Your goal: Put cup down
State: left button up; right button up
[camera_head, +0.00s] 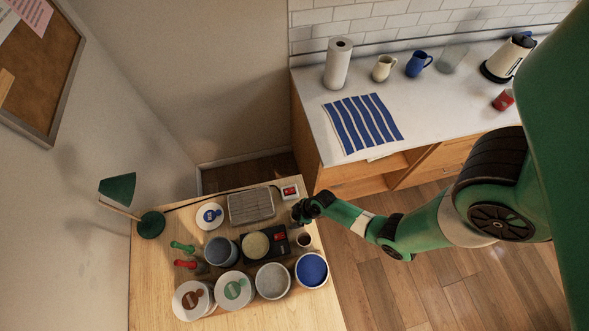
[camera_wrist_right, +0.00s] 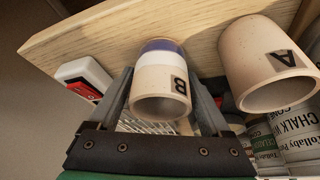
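A small cream cup marked B (camera_wrist_right: 162,84), with a blue and white band, is between the fingers of my right gripper (camera_wrist_right: 163,88) in the right wrist view. The fingers sit against both its sides. Whether its base touches the table cannot be told. In the head view the right gripper (camera_head: 299,211) is at the right edge of the wooden table (camera_head: 152,265), where it largely hides the cup. A second cream cup marked A (camera_wrist_right: 268,65) stands beside cup B; a small cup (camera_head: 304,240) shows below the gripper in the head view. My left gripper is not in view.
A white and red box (camera_head: 289,192) and a grey tray (camera_head: 251,206) are close to the right gripper. A black scale (camera_head: 279,240) and several tubs, including a blue-filled one (camera_head: 311,269), crowd the table below. The table's left side is clearer.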

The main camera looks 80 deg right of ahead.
jog(key=shift+o, duration=0.8)
jog(key=shift+r+p, duration=0.3)
jog(key=shift+p, duration=0.05)
jog(key=p+v, duration=0.3)
jog(key=v, duration=0.4)
jog(key=shift+r, duration=0.1)
